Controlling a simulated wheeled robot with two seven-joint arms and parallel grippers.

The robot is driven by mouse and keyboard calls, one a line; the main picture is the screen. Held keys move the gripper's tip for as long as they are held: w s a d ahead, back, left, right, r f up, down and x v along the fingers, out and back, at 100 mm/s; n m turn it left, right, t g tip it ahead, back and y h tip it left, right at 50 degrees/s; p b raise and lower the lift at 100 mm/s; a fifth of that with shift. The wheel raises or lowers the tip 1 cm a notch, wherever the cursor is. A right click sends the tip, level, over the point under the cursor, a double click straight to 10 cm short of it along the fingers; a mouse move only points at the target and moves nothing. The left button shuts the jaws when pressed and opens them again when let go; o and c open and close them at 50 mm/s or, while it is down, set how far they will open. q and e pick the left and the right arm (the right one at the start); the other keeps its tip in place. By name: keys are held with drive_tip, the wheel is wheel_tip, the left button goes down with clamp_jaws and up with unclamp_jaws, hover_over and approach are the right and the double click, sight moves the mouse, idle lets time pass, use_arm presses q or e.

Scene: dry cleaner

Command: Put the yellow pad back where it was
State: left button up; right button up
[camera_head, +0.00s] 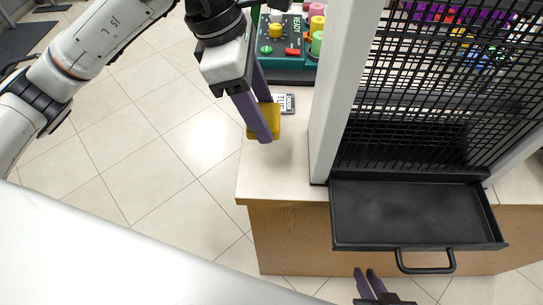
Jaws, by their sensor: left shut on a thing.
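The yellow pad (263,124) is held between the purple fingers of my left gripper (268,119), at the left edge of the counter. Fingers cover part of the pad. I cannot tell whether it touches the counter top. My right gripper (365,271) is low in the picture, in front of the black tray. Its two fingertips look apart, with nothing seen between them.
A small label card (284,103) lies beside the pad. Behind is a green box (287,62) with buttons and coloured spools. A mesh panel in a white frame (340,85) and a black handled tray (415,212) fill the right.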

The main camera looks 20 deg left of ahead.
sight(274, 154)
use_arm(q)
drive_tip(key=n, duration=0.2)
drive_tip(key=d+n+t, duration=0.1)
drive_tip(key=shift+w+r+n, duration=0.3)
drive_tip(key=shift+n, duration=0.1)
drive_tip(key=shift+f+y+b, duration=0.2)
drive_tip(key=shift+y+b, duration=0.1)
drive_tip(key=shift+n, duration=0.3)
wheel_tip(274, 154, down, 10)
drive_tip(key=shift+w+r+b, duration=0.1)
drive_tip(key=shift+r+b, duration=0.15)
drive_tip(key=shift+b, duration=0.15)
drive_tip(key=shift+f, duration=0.1)
drive_tip(key=shift+f, duration=0.15)
drive_tip(key=o, duration=1)
drive_tip(key=shift+r, duration=0.2)
